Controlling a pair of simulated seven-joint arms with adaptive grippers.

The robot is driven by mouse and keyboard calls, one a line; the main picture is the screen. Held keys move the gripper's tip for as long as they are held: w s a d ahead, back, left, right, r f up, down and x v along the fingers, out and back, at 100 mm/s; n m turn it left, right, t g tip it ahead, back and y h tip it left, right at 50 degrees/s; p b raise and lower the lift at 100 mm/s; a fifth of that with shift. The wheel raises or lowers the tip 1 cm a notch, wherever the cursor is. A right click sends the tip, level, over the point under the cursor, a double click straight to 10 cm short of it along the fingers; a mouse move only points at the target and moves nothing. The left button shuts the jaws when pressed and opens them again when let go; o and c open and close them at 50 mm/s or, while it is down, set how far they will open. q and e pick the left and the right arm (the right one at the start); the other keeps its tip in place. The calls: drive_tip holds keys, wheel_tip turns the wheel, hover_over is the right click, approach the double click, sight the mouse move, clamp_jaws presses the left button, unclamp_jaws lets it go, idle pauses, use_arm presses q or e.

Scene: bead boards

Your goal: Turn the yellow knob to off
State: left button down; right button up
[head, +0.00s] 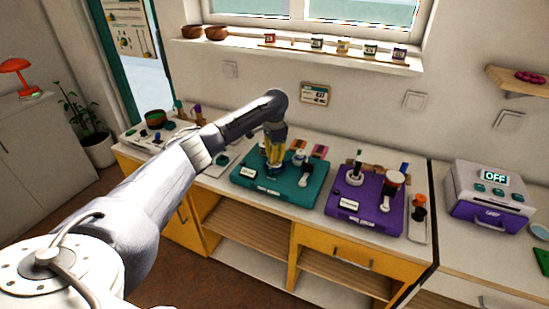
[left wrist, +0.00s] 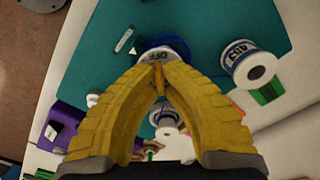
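My left gripper (head: 273,168) reaches down over the teal board (head: 244,180). In the left wrist view its two yellow fingers (left wrist: 158,72) come together at the tips. A thin orange-yellow piece, which looks like the yellow knob (left wrist: 158,82), stands between the tips, and they appear closed on it. In the head view the gripper hides the knob. My right gripper is in neither view.
The purple board (head: 340,213) with upright parts is to the right. A purple-and-white box with an "OFF" display (head: 468,202) stands farther right.

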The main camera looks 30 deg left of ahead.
use_arm(q)
drive_tip(key=n, duration=0.4)
drive_tip(key=shift+n, duration=2.1)
drive_tip(key=c, duration=1.5)
unclamp_jaws()
drive_tip(key=shift+c, duration=0.2)
wheel_tip(320, 180, up, 12)
